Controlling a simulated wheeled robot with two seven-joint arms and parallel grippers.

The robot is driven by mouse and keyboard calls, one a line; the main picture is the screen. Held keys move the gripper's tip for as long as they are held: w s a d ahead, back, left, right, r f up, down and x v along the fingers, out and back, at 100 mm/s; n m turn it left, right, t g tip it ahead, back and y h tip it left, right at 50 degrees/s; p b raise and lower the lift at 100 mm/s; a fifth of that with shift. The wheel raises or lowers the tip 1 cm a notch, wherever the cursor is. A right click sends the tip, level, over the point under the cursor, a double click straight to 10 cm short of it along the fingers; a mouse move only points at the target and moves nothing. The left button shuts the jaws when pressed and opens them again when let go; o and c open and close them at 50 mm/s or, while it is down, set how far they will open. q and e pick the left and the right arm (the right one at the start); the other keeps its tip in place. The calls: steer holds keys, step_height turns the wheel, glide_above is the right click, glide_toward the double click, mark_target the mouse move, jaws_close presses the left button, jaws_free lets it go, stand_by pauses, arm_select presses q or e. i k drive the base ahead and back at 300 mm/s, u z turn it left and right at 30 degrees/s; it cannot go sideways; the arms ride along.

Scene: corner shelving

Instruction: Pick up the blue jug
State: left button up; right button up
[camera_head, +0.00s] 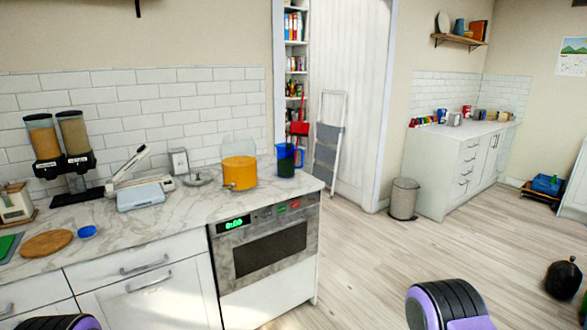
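A blue jug (299,156) stands upright on the marble counter (205,205), near its right end. Its handle side is to the right, and a dark green cup-like shape (286,168) shows at its lower front; I cannot tell if this is a separate cup or part of the jug. Neither of my grippers is in view. Only purple and black parts of my arms show at the bottom edge, well short of the jug.
An orange pot (239,173) stands just left of the jug. A scale (142,196), a cereal dispenser (62,150) and a wooden board (46,243) are farther left. An oven (264,246) is below. A bin (404,198) and ladder (329,142) stand beyond open floor.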

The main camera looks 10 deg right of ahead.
mark_target(285, 152)
steer(key=z, duration=0.5)
steer(key=i, duration=0.8)
steer(key=z, duration=0.45)
steer(key=i, duration=1)
steer(key=u, duration=1)
steer(key=i, duration=0.75)
steer(key=u, duration=0.65)
